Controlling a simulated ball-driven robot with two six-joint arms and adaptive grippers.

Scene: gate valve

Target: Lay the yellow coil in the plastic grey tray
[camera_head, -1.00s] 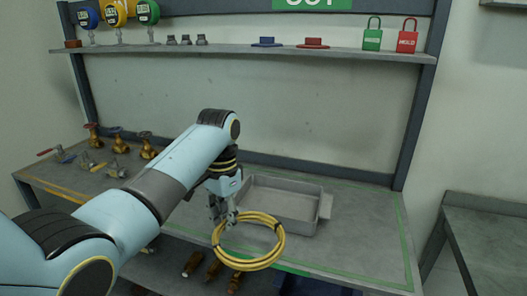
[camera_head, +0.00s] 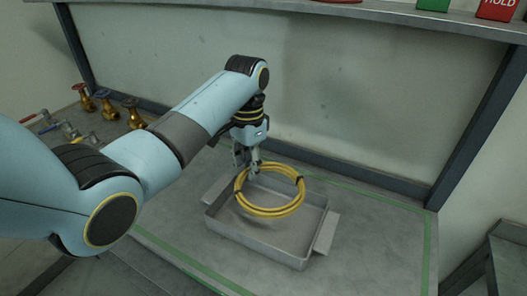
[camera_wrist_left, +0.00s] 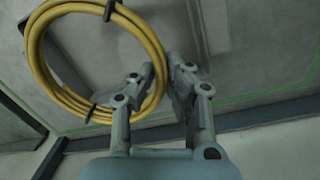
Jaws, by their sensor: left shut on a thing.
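The yellow coil (camera_head: 272,212) is a ring of yellow hose with dark ties. My left gripper (camera_head: 249,167) is shut on the left side of its rim. My right gripper is not in view.
The grey workbench (camera_head: 375,240) with green edge lines is clear to the right of the tray. Brass valves (camera_head: 133,113) stand at the back left. A back panel and a shelf (camera_head: 400,15) rise behind. Another grey table (camera_head: 505,255) is at the right.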

